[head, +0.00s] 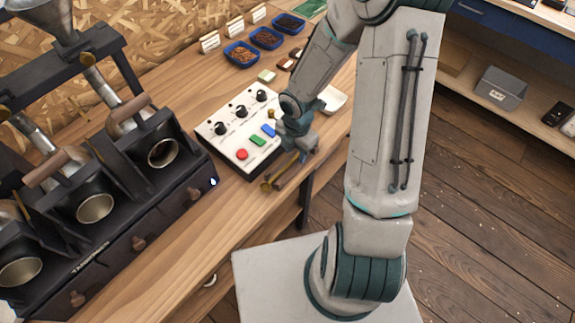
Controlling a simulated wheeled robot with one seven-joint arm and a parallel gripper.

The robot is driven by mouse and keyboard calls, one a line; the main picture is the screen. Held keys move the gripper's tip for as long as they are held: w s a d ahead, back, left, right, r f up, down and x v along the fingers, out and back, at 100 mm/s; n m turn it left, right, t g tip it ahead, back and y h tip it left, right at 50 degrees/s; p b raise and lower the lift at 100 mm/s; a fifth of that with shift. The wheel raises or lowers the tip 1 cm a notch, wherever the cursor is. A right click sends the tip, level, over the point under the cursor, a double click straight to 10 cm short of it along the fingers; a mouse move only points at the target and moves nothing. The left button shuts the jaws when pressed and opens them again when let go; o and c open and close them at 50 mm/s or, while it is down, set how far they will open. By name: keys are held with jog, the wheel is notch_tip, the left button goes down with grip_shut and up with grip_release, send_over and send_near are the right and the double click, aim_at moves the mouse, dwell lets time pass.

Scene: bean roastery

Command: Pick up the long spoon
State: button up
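A white control box (224,140) with knobs and coloured buttons stands behind my gripper. A dark roaster (130,215) with several drums fills the left. Blue trays of beans (266,38) and a white dish (333,98) are further back. The wooden floor (480,220) at right is open.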

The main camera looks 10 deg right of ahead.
jog(key=shift+f, duration=0.5)
grip_shut()
jog(key=shift+r, duration=0.1)
